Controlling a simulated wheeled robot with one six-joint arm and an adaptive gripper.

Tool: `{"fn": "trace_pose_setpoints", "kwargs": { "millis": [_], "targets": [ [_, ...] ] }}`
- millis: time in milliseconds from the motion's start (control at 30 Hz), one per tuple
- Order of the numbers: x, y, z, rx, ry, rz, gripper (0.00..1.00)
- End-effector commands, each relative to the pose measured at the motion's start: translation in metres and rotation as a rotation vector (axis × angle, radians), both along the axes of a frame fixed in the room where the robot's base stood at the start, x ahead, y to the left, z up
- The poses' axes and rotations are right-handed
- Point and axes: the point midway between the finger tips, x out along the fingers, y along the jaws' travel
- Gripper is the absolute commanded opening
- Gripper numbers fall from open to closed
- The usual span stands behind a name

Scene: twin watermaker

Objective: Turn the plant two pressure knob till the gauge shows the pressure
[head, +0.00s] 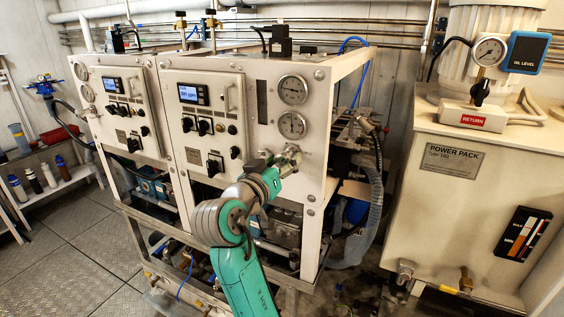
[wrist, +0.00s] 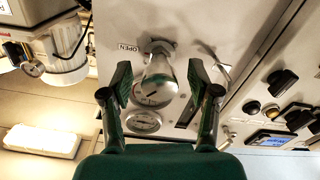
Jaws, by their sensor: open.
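The pressure knob (wrist: 160,78) is a shiny silver, bulb-shaped knob on the front panel of the right-hand cabinet. In the wrist view it sits between the two dark fingers of my open gripper (wrist: 158,75), with a visible gap on each side. In the head view my gripper (head: 283,162) is right at the panel and mostly hides the knob. Two round gauges, an upper one (head: 292,89) and a lower one (head: 292,125), are above the knob.
The right-hand cabinet (head: 252,75) carries a lit display (head: 188,94) and several black switches. A similar cabinet (head: 98,70) stands to its left. The power pack (head: 447,205) stands at the right, with hoses between. Open floor (head: 60,255) lies at the lower left.

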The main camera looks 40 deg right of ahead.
Motion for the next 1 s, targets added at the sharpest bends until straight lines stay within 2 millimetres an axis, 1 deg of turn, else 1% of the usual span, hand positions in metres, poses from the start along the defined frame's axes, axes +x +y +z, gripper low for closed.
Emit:
{"fn": "trace_pose_setpoints", "kwargs": {
  "millis": [167, 400, 600, 800, 1000],
  "targets": [
    [-0.006, 0.02, 0.0, -0.001, 0.0, 0.004, 0.61],
    [-0.022, 0.066, 0.0, 0.0, 0.0, 0.005, 0.61],
    [-0.033, 0.095, 0.0, 0.0, 0.0, 0.004, 0.61],
    [-0.039, 0.109, 0.0, 0.0, 0.0, 0.002, 0.61],
    [-0.04, 0.111, 0.0, 0.0, 0.0, 0.0, 0.61]
  ]
}}
